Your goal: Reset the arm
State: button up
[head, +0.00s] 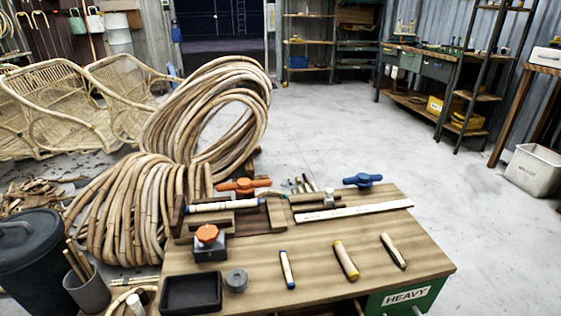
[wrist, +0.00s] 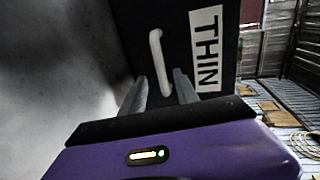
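My gripper (wrist: 160,88) shows only in the wrist view. Its two grey fingers are apart, with gaps on both sides of a white handle (wrist: 156,50) that shows between and beyond them. The handle is on a dark drawer front (wrist: 222,20) with a white label reading THIN. The fingers do not appear to grip the handle; how far they are from it I cannot tell. My arm and gripper are not visible in the head view.
The workbench (head: 320,250) holds short rattan pieces, a black tray (head: 191,292), clamps and a ruler. A green HEAVY drawer (head: 405,297) is at its front right. Rattan coils (head: 125,205) and a dark bin (head: 40,255) stand left.

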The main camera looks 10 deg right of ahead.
notch_tip(320, 180, up, 11)
jog(key=n, duration=1)
jog(key=s+r+n, duration=0.4)
jog(key=s+r, duration=0.2)
jog(key=r, duration=0.7)
jog(key=s+r+n, duration=0.4)
jog(key=s+r, duration=0.1)
jog(key=r, duration=0.8)
notch_tip(320, 180, up, 30)
jog(key=p, duration=3)
jog(key=shift+s+g+p, duration=0.2)
jog(key=shift+g+p, duration=0.15)
jog(key=shift+g, duration=0.05)
